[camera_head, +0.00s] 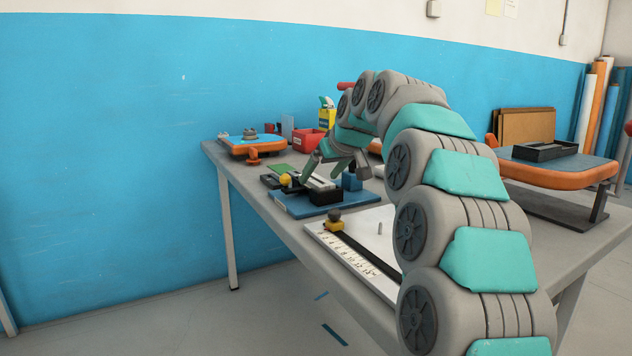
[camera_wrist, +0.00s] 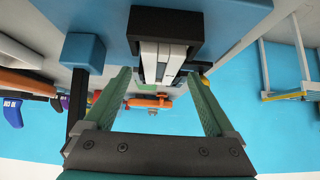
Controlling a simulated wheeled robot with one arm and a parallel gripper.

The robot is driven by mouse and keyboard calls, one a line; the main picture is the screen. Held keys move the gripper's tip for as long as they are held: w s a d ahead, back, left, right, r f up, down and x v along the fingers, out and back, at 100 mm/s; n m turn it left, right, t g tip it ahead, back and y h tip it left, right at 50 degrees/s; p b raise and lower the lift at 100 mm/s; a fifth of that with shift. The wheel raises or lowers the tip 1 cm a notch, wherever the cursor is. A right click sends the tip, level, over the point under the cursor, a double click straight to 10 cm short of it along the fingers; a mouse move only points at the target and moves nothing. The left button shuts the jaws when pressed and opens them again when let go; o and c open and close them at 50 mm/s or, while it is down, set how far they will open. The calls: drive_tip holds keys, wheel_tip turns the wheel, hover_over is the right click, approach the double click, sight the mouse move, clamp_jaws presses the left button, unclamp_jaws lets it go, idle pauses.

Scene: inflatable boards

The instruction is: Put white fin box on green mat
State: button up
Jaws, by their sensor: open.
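In the wrist view, white bars with dark slots (camera_wrist: 160,62), seemingly the white fin box, sit in a black holder (camera_wrist: 166,22) on a blue base (camera_wrist: 110,12). I cannot tell whether they are one piece or several. My gripper (camera_wrist: 160,76) has its green fingers spread wide with the white bars between and beyond them, not gripped. In the head view, my gripper (camera_head: 325,168) is just above the fixture, and the white piece (camera_head: 318,181) is partly hidden by it. A small green mat (camera_head: 279,169) lies behind and left of the fixture.
A blue block (camera_head: 352,181) on a post stands beside the holder. A yellow knob (camera_head: 285,180) is at the fixture's left. A red bin (camera_head: 307,140) and an orange-and-blue board (camera_head: 252,144) stand farther back. A white ruled board (camera_head: 350,250) lies in front.

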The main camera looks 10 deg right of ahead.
drive_tip(key=shift+w+a+f, duration=0.15)
drive_tip(key=shift+w+f, duration=0.2)
drive_tip(key=shift+f, duration=0.1)
drive_tip(key=shift+c, duration=0.2)
clamp_jaws()
drive_tip(key=shift+r, duration=0.2)
